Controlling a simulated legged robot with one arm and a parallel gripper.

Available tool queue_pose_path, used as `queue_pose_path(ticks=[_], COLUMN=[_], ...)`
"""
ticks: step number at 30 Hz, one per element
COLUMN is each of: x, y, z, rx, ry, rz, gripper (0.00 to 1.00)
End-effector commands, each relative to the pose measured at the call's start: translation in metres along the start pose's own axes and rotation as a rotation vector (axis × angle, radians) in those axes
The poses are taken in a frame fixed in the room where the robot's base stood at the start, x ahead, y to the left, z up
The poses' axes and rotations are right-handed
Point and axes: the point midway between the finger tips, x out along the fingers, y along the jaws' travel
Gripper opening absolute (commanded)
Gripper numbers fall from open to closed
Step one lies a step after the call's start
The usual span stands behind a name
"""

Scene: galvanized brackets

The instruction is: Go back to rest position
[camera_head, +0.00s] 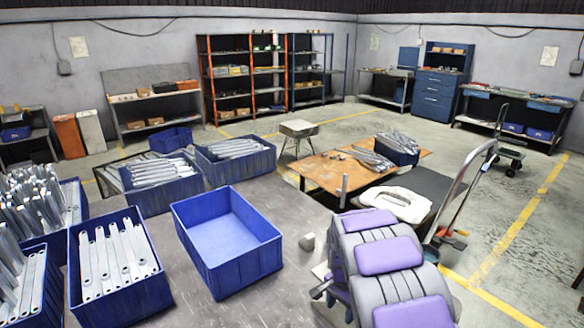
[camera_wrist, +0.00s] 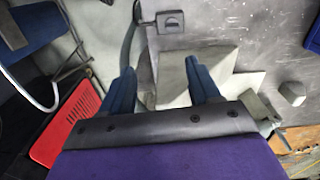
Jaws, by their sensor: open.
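My gripper (camera_wrist: 161,88) shows in the wrist view as two blue fingers set well apart on a dark bar. It is open, and I see nothing held between the fingers. Pale grey angular shapes (camera_wrist: 224,62) lie behind the fingers; I cannot tell what they are. In the head view my purple and grey arm is folded at the lower right, and its fingers cannot be made out clearly there. A small grey block (camera_head: 307,241) lies apart on the grey tabletop (camera_head: 285,205), and it also shows in the wrist view (camera_wrist: 292,93).
An empty blue crate (camera_head: 240,277) stands left of my arm. Further left, a blue crate (camera_head: 126,305) holds several galvanized brackets (camera_head: 118,258). An orange-brown table (camera_head: 335,176) and a hand truck (camera_head: 468,190) stand beyond my arm. Open floor (camera_head: 520,225) lies at right.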

Motion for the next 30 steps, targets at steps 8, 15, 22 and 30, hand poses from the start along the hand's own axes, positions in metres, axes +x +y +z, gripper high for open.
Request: queue_pose_path(ticks=[8,15,22,30], x=[-0.074,-0.12,-0.148,-0.165], y=[0.064,0.122,0.179,0.246], z=[0.038,0.084,0.136,0.199], rx=[-0.158,-0.31,-0.472,-0.682], ry=[-0.005,-0.031,-0.067,-0.104], rz=[0.028,0.041,0.049,0.045], gripper=[0.62,0.62,0.62,0.62])
